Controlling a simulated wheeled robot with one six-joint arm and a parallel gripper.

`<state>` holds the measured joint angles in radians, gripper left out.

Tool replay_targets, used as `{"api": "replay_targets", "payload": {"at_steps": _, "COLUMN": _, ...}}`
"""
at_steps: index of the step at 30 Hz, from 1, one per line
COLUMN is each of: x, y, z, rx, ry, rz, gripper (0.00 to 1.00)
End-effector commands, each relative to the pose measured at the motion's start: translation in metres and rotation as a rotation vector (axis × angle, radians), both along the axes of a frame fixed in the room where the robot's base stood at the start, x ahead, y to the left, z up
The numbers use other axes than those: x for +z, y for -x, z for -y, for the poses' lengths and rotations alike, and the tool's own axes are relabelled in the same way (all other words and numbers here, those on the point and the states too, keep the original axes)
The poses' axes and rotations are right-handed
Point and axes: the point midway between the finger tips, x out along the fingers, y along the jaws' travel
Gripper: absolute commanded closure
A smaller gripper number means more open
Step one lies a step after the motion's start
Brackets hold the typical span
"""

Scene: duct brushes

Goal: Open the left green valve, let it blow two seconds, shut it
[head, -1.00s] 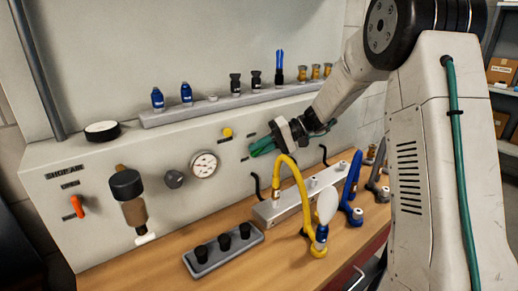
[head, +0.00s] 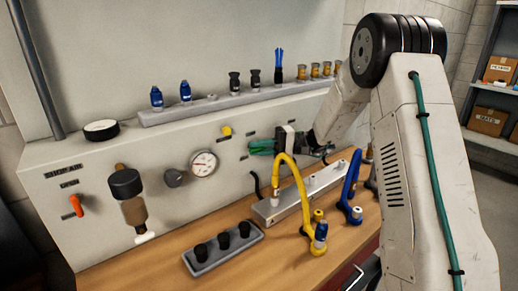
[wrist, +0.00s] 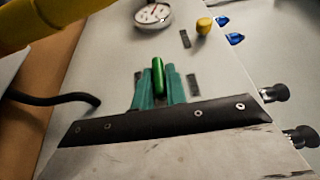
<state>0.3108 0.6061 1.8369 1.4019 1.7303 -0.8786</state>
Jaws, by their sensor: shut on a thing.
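My gripper (head: 262,147) is at the front of the grey-white panel, with its teal fingers shut on a green valve handle. In the wrist view the fingers (wrist: 158,92) close on both sides of the bright green handle (wrist: 158,75), which points up in that picture. The valve's body is hidden behind the fingers, and I cannot tell a second green valve. The yellow hose (head: 298,190) arches below the gripper, with a blue-collared end (head: 320,232) near the bench front. No white plume shows above it now.
A round gauge (head: 203,163) and a yellow knob (head: 227,131) sit left of my gripper. A grey block with black caps (head: 224,249) stands on the wooden bench. A blue hose (head: 350,190) stands at right. A shelf above holds several fittings.

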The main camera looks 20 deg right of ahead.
Motion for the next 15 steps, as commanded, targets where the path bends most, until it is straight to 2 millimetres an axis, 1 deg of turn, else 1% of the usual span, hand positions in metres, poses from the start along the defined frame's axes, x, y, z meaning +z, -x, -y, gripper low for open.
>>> {"api": "replay_targets", "payload": {"at_steps": 8, "x": -0.0011, "y": 0.0011, "z": -0.0007, "rx": 0.003, "ry": 0.001, "rz": -0.003, "gripper": 1.00}}
{"api": "replay_targets", "payload": {"at_steps": 9, "x": -0.0011, "y": 0.0011, "z": -0.0007, "rx": 0.003, "ry": 0.001, "rz": -0.003, "gripper": 0.78}}
{"api": "replay_targets", "payload": {"at_steps": 10, "x": -0.0011, "y": 0.0011, "z": -0.0007, "rx": 0.003, "ry": 0.001, "rz": -0.003, "gripper": 0.70}}
{"api": "replay_targets", "payload": {"at_steps": 11, "x": -0.0011, "y": 0.0010, "z": -0.0007, "rx": 0.003, "ry": 0.001, "rz": -0.002, "gripper": 0.66}}
{"api": "replay_targets", "payload": {"at_steps": 15, "x": -0.0008, "y": 0.0007, "z": -0.0005, "rx": 0.002, "ry": 0.001, "rz": -0.002, "gripper": 0.66}}
